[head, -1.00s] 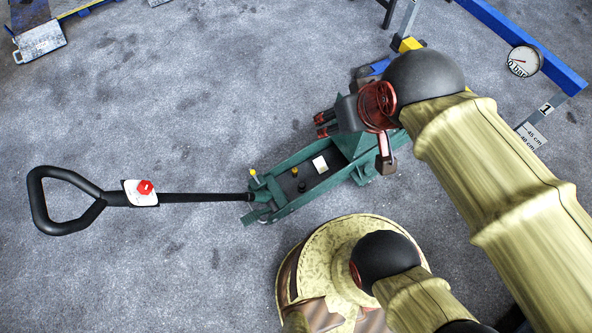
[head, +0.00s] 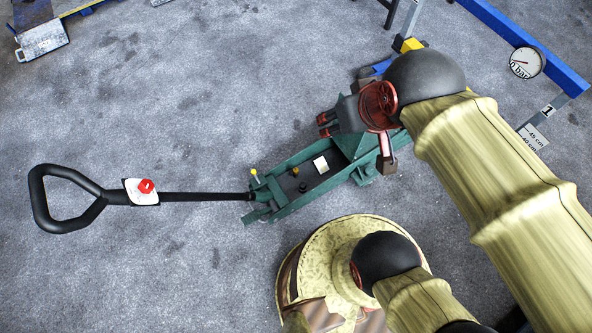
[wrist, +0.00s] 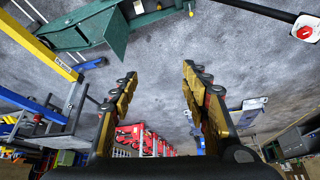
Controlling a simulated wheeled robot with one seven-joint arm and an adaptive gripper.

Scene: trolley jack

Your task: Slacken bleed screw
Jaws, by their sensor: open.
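The green trolley jack (head: 290,190) lies on the grey floor, its black handle (head: 200,197) reaching left. A red knob (head: 146,186) sits on a white plate on the handle; it also shows in the wrist view (wrist: 303,32). Small fittings stand in the jack's body: a yellow-topped one (head: 254,173), a brass one (head: 295,171) and a black one (head: 302,187). I cannot tell which is the bleed screw. My gripper (head: 325,125) is above the jack's wide end, pointing left. In the wrist view its fingers (wrist: 158,72) are apart and empty, with the jack (wrist: 95,28) beyond them.
A blue rail (head: 520,40) with a round gauge (head: 526,62) stands at the upper right. A grey metal piece (head: 42,40) lies at the upper left. Red items (wrist: 135,138) show far off in the wrist view. The floor around the handle is clear.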

